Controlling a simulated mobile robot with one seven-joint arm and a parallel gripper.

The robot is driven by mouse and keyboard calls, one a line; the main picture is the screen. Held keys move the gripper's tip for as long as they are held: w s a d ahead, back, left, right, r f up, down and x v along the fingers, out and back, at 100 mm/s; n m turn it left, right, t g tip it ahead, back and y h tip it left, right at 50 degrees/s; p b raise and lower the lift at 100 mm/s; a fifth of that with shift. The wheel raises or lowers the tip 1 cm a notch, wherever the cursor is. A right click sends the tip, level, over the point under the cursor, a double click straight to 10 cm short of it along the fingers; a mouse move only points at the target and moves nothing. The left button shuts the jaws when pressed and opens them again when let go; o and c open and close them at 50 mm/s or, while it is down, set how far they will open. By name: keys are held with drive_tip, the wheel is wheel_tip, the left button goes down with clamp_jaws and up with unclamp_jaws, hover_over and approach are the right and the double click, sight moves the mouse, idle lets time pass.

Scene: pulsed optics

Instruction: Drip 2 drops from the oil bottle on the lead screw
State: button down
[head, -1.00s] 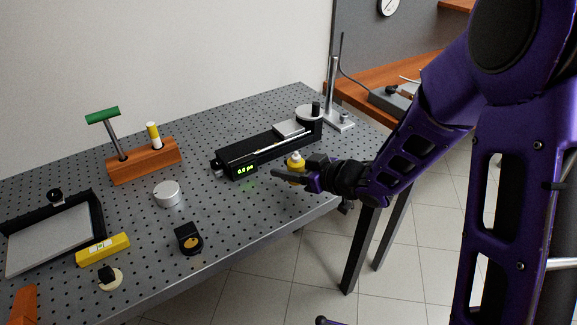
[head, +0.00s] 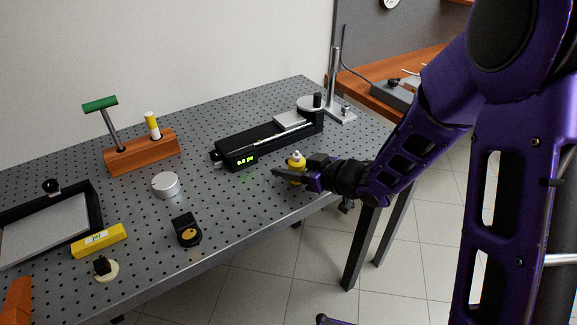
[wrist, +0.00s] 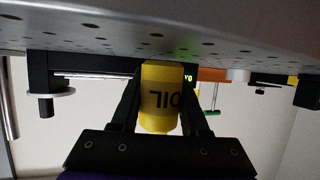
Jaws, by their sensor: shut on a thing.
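The yellow oil bottle (head: 296,159) with a pale cap is upright in my gripper (head: 288,174), which is shut on it. In the wrist view the bottle (wrist: 162,98) sits between both fingers, its OIL label upside down, as is the whole view. The lead screw (head: 292,134) is a thin silver rod along the black linear stage (head: 240,150); it also shows in the wrist view (wrist: 95,75). In the head view the bottle is on the near side of the stage, apart from it. Its exact height above the bench is hard to tell.
A small green-lit display (head: 245,161) is at the stage's near-left end. A post on a base (head: 336,100) stands beyond its right end. A silver disc (head: 166,184), a black tool with a gold spot (head: 186,229) and a wooden block (head: 140,152) are to the left.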

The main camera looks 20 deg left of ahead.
drive_tip(key=shift+f, duration=0.3)
drive_tip(key=shift+c, duration=1.6)
unclamp_jaws()
drive_tip(key=p+v, duration=0.4)
drive_tip(key=v, duration=0.4)
drive_tip(key=shift+w+r, duration=0.1)
drive_tip(key=shift+r, duration=0.1)
drive_tip(key=shift+s+d, duration=0.25)
drive_tip(key=shift+d, duration=0.2)
drive_tip(key=shift+a, duration=0.1)
